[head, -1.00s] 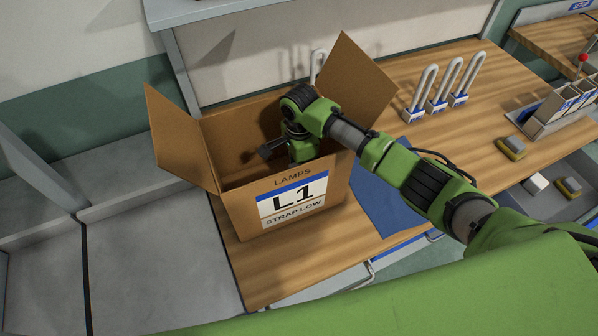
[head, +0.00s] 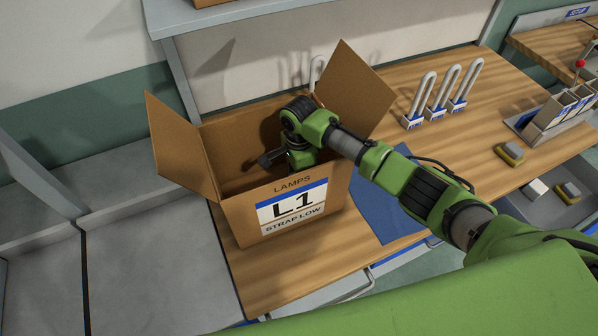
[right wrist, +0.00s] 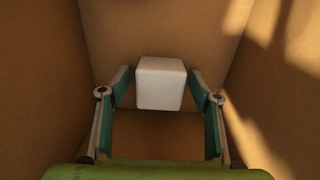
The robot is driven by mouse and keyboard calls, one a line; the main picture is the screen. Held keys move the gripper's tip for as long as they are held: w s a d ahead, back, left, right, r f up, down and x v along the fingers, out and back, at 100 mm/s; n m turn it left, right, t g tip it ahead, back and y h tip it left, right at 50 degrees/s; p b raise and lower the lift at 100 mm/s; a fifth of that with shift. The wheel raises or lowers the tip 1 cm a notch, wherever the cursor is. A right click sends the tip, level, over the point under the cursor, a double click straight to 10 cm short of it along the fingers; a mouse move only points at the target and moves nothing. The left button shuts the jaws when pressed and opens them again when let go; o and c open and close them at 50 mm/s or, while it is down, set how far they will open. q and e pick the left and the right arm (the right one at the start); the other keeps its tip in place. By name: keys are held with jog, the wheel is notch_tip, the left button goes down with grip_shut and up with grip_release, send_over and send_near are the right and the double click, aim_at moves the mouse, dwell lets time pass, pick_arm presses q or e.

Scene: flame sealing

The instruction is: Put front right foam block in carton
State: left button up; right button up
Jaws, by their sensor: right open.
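The open cardboard carton (head: 235,215), labelled "LAMPS L1 STRAP LOW", stands on the wooden bench with flaps spread. My right arm reaches over its near side, and my right gripper (right wrist: 160,88) is down inside it. In the right wrist view a white foam block (right wrist: 160,84) sits between the two fingers. The fingers are spread, with a visible gap on each side of the block. The block appears to be against the carton's inner surfaces; I cannot tell its exact support. The carton walls hide the block in the head view. My left gripper is out of view.
A grey tray (head: 545,208) at right holds another white block (head: 537,189) and a yellow-grey block (head: 568,192).

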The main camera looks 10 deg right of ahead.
notch_tip(320, 180, up, 12)
jog(key=b, duration=0.1)
jog(key=shift+b, duration=0.4)
